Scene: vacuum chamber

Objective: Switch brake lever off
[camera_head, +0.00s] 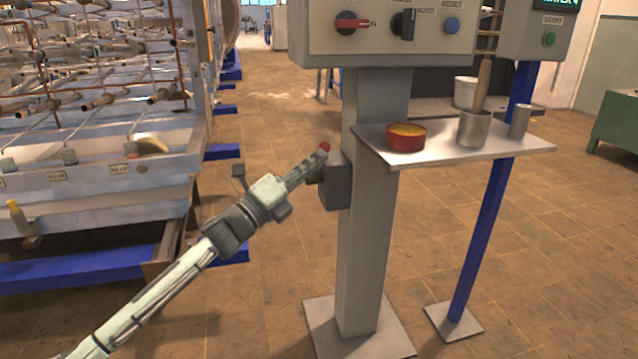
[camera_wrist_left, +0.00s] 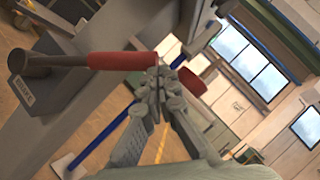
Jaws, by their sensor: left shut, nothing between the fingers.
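The brake lever has a red handle (camera_wrist_left: 122,61) on a dark metal arm (camera_wrist_left: 58,61). Its labelled grey box (camera_head: 337,185) is on the side of the grey post, and the box also shows in the left wrist view (camera_wrist_left: 30,92). In the head view only a red tip (camera_head: 324,146) of the handle shows, beyond my fingers. My left gripper (camera_head: 318,156) is shut and empty, its fingertips at the free end of the red handle in the left wrist view (camera_wrist_left: 158,72). I cannot tell whether they touch it. My right gripper is not in view.
Above is a control panel (camera_head: 400,50) with a red-handled switch (camera_head: 352,22) and a blue button (camera_head: 452,25). A shelf (camera_head: 440,155) right of the post (camera_head: 365,250) holds a red tin (camera_head: 406,141) and metal cups. Piping machinery (camera_head: 90,100) stands left. Floor between is clear.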

